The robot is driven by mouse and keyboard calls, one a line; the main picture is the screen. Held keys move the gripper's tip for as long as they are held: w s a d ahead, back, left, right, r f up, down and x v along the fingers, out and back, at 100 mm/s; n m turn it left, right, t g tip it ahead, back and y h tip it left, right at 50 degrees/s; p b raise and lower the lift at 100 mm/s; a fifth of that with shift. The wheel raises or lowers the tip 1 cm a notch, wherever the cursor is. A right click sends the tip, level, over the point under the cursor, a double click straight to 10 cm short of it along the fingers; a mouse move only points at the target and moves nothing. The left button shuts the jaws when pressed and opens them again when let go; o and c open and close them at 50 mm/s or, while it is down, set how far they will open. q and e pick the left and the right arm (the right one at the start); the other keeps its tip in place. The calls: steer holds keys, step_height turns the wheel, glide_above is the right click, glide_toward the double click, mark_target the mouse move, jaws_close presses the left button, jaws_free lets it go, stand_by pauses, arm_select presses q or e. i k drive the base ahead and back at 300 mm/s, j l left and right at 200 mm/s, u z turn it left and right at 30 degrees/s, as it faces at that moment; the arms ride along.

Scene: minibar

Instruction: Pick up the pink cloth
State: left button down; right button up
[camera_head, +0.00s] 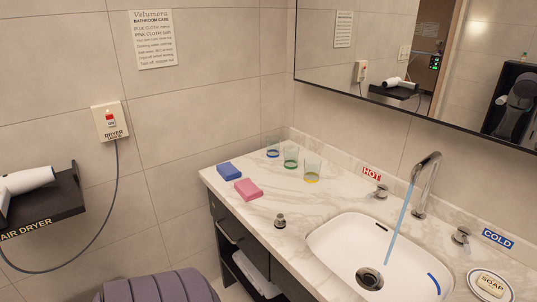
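The pink cloth (248,189) lies folded flat on the marble counter (262,222), near its front left edge. A folded blue cloth (229,172) lies just behind and to the left of it, with a small gap between them. Nothing covers the pink cloth. Neither of my grippers shows in the head view, so whether they are open or shut is hidden.
Three glasses (291,156) stand behind the cloths. A small metal knob-like item (280,221) stands between the pink cloth and the sink (330,237). Water runs from the faucet (428,184). A soap dish (489,285) is at right. A purple ribbed object (156,289) is below left.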

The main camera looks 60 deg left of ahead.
mark_target(248, 190)
steer(key=u, duration=2.05)
